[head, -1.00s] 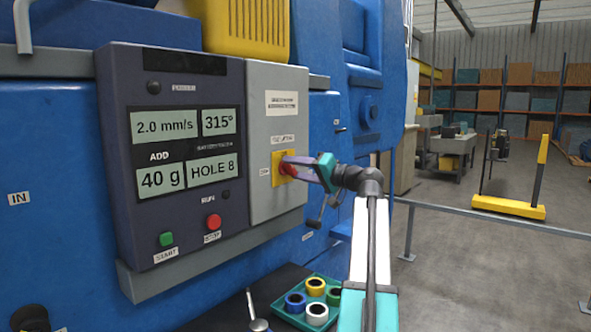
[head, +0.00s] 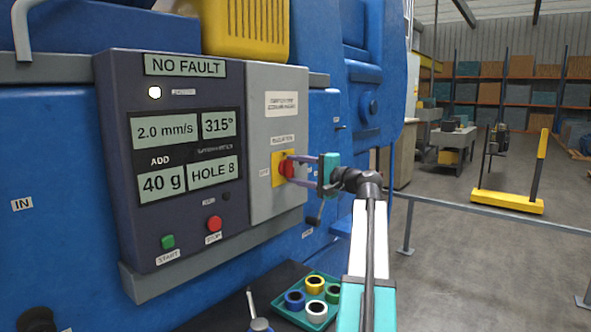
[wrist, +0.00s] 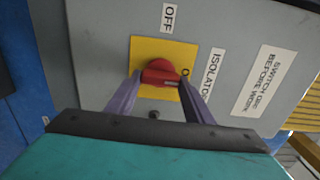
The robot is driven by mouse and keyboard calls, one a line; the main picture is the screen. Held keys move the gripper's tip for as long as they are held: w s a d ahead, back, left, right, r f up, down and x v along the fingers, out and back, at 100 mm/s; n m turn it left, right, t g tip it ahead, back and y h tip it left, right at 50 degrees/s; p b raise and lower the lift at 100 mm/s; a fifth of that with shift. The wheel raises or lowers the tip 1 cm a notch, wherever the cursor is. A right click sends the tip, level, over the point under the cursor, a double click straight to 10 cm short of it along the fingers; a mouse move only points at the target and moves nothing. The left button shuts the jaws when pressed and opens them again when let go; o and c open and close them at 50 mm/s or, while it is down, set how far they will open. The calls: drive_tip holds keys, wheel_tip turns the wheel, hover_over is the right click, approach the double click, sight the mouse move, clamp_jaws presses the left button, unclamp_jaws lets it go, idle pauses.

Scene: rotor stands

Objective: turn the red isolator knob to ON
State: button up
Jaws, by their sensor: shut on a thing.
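The red isolator knob (head: 286,168) sits on a yellow plate (head: 277,179) on the grey switch box. My gripper (head: 291,169) is shut on the knob, with one finger on each side. In the wrist view the knob (wrist: 155,73) lies between the purple fingertips (wrist: 160,80), and its white mark points toward a label starting with "O", mostly hidden by the right finger. The OFF label (wrist: 169,17) stands clear of the yellow plate, away from that mark.
The dark control panel (head: 123,215) shows NO FAULT, 2.0 mm/s, 315°, ADD 40 g and HOLE 8. A white lamp (head: 154,92) is lit. A green tray (head: 279,309) with several coloured rings lies below. A grey rail (head: 480,214) runs at right.

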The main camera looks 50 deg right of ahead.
idle(0.3)
drive_tip(key=o, duration=1)
drive_tip(key=shift+o, duration=0.2)
drive_tip(key=shift+s, duration=0.1)
drive_tip(key=s+d+b, duration=0.1)
drive_tip(key=s+b, duration=0.2)
drive_tip(key=s, duration=1)
drive_tip(key=shift+s+b, duration=0.35)
drive_tip(key=shift+b, duration=0.05)
drive_tip(key=shift+d, duration=0.1)
